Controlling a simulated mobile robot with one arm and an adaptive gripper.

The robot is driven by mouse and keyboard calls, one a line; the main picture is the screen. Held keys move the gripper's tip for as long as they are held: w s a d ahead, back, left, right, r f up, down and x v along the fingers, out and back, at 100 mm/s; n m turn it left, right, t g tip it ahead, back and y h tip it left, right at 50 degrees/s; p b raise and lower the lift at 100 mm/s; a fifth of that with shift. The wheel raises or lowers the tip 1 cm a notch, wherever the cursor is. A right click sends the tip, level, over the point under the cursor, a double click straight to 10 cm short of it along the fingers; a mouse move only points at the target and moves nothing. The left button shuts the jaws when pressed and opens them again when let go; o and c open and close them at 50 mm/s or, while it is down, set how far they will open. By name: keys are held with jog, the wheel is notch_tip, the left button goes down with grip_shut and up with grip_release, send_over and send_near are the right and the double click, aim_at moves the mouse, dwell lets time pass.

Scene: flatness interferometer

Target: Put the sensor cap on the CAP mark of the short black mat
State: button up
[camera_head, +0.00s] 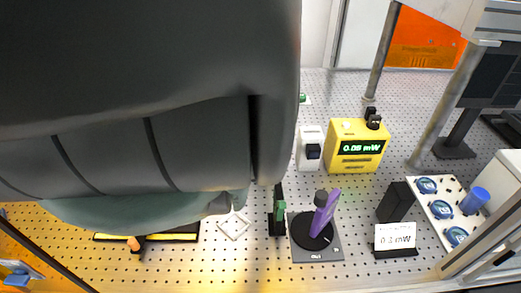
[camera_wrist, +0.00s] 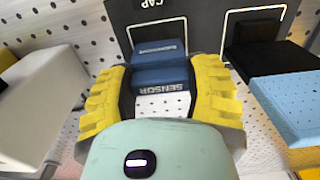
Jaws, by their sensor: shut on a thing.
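The blue sensor cap (camera_wrist: 161,78), lettered SENSOR, sits between the two yellow-padded fingers of my gripper (camera_wrist: 160,95) in the wrist view. My gripper is shut on it. The short black mat (camera_wrist: 197,32) is at the top of the wrist view, with the word CAP and a white outline near the upper edge. The cap overlaps the mat's near edge in the picture; whether it touches the mat or is above it I cannot tell. In the head view my arm hides much of the left side, and neither gripper nor cap can be made out.
A black block (camera_wrist: 262,45) and a light blue block (camera_wrist: 288,100) stand right of my gripper; a pale block (camera_wrist: 45,100) is at left. In the head view, a yellow meter (camera_head: 357,158), a purple post (camera_head: 323,215) and a tray with blue parts (camera_head: 440,208) stand on the perforated table.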

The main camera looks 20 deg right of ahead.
jog(key=shift+f+b, duration=0.35)
jog(key=o, duration=1.2)
jog(key=shift+r, duration=0.15)
jog(key=shift+r+p, duration=3.25)
jog(key=shift+r, duration=0.2)
